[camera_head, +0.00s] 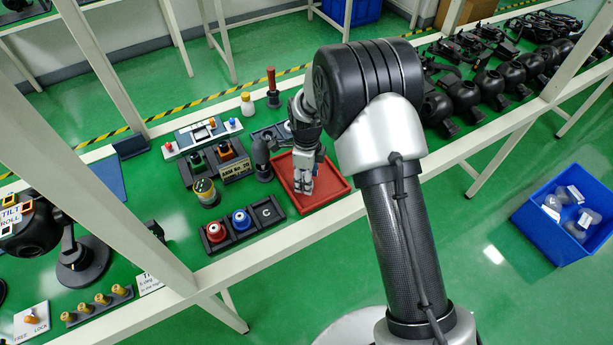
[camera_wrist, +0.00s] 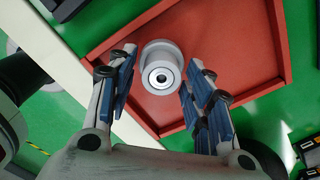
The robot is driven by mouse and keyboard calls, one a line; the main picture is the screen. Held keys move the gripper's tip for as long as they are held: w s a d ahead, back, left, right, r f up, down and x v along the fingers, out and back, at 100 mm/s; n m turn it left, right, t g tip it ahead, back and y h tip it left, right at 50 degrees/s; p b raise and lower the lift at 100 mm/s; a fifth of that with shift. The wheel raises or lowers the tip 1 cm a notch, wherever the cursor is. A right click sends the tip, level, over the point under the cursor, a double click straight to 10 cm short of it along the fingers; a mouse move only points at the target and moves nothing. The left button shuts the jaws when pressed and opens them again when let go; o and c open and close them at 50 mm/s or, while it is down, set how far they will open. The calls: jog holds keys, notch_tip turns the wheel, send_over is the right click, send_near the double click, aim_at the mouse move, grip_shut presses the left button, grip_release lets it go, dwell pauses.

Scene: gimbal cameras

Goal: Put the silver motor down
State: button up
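The silver motor (camera_wrist: 161,76) stands in the red tray (camera_wrist: 238,48), its round end with a dark centre facing the wrist camera. My gripper (camera_wrist: 160,78) is open around it, with a visible gap between each finger and the motor. In the head view my gripper (camera_head: 303,183) points down over the red tray (camera_head: 333,190). I cannot make out the motor there, behind or between the fingers.
Left of the tray, a black holder carries a red motor (camera_head: 215,232) and a blue motor (camera_head: 241,220); its slot marked C (camera_head: 267,211) looks empty. A small black arm-like device (camera_head: 262,157) stands close to the tray's left. A blue bin (camera_head: 540,232) is on the floor.

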jog(key=shift+r, duration=0.1)
notch_tip(320, 180, up, 12)
jog(key=p, duration=0.4)
jog(key=s+d+r+n+t, duration=0.1)
jog(key=s+d+r+n, duration=0.35)
jog(key=r, duration=0.45)
jog(key=s+d+r+n+t, duration=0.1)
jog(key=s+d+r+n, duration=0.4)
jog(key=r, duration=0.5)
jog(key=s+d+r+n+t, duration=0.1)
jog(key=s+d+n, duration=0.2)
jog(key=s, duration=0.7)
jog(key=s+d+r+n+t, duration=0.1)
jog(key=s+d+r+n, duration=0.1)
jog(key=s+n, duration=0.6)
jog(key=shift+s+d+r+t, duration=0.25)
jog(key=shift+s+d+t, duration=0.05)
jog(key=shift+s+d, duration=0.65)
jog(key=shift+a, duration=0.1)
